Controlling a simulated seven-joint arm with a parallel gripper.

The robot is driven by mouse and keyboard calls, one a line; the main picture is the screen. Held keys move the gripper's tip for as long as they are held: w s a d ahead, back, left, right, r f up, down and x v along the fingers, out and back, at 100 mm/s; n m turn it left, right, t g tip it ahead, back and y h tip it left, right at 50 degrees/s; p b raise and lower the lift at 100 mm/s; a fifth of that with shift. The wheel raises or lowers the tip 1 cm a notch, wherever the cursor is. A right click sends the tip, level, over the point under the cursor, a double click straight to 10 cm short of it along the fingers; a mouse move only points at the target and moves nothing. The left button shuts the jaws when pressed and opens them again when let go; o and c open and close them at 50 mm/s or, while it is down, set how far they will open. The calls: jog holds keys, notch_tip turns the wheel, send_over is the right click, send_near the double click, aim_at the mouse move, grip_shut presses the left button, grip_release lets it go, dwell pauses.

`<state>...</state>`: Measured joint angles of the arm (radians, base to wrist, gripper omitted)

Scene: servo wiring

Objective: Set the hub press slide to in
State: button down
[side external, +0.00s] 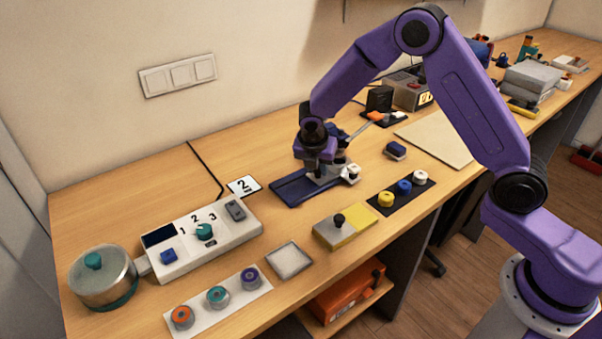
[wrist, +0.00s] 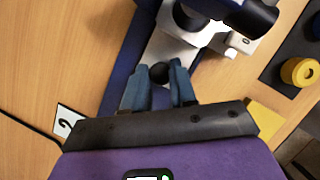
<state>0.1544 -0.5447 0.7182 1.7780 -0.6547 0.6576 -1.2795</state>
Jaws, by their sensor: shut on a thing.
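The hub press stands mid-table, with a long dark blue base (side external: 290,189) that also shows in the wrist view (wrist: 122,75). A light grey slide (wrist: 165,45) lies on the base, with a round black knob (wrist: 160,72) on it. My gripper (side external: 318,172) is down over the press. In the wrist view its blue-grey fingers (wrist: 160,82) are closed on either side of the knob. A black cylindrical part (wrist: 190,17) stands over the slide's far end. In the side view my gripper hides most of the slide and the knob.
A black strip with yellow, blue and white hubs (side external: 403,187) lies to the right. A grey and yellow block with a black knob (side external: 340,223) stands in front. A control box (side external: 200,240) and a "2" card (side external: 244,187) are to the left. Bare table lies around the base.

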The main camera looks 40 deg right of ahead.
jog(key=shift+d, duration=0.4)
jog(key=c, duration=0.9)
grip_release()
jog(key=shift+a, duration=0.1)
jog(key=shift+a+r, duration=0.1)
jog(key=shift+r, duration=0.2)
jog(key=v, duration=1.6)
jog(key=shift+s+r, duration=0.2)
jog(key=shift+r, duration=0.15)
jog(key=shift+a, duration=0.1)
